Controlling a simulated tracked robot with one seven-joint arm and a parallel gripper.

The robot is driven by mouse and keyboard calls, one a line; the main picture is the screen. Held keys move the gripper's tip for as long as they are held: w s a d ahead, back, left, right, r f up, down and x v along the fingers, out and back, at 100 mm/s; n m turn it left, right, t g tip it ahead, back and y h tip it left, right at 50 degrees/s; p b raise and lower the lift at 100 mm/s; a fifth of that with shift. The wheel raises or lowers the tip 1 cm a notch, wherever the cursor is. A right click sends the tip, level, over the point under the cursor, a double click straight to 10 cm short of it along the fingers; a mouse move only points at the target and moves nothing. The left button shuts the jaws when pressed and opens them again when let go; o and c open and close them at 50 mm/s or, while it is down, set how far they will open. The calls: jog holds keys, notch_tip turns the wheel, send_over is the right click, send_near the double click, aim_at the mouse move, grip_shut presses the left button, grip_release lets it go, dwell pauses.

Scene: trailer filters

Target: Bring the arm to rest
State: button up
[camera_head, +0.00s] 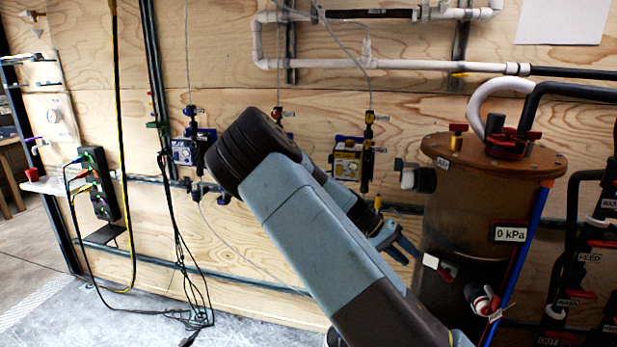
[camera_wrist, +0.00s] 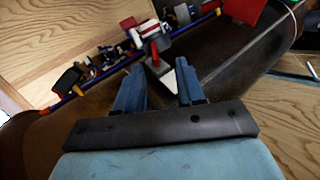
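My arm reaches up and bends across the middle of the head view, in front of the plywood wall. My gripper (camera_head: 408,255) points right, toward the brown cylindrical tank (camera_head: 460,215), close to its left side. In the wrist view my gripper (camera_wrist: 158,70) has its two blue fingers apart, with nothing seen held between them. A red handle (camera_wrist: 155,57) and a white tag (camera_wrist: 168,80) show beyond the gap. They also appear on the tank in the head view, as a red handle (camera_head: 447,272) and white tag (camera_head: 430,261). Contact cannot be told.
White pipes (camera_head: 390,64) run above. Black hoses and labelled valves (camera_head: 570,300) crowd the right. Open floor (camera_head: 35,290) shows at lower left.

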jog(key=s+a+r+n+t+y, duration=0.3)
jog(key=s+r+t+y, duration=0.2)
jog(key=s+r, duration=0.8)
jog(key=s+a+r+n+t+y, duration=0.3)
jog(key=s+a+r+t+y, duration=0.1)
jog(key=s+r, duration=0.9)
jog(key=shift+s+r+t+y, duration=0.3)
jog(key=shift+s+t+y, duration=0.25)
jog(key=shift+s, duration=0.65)
jog(key=shift+o, duration=0.4)
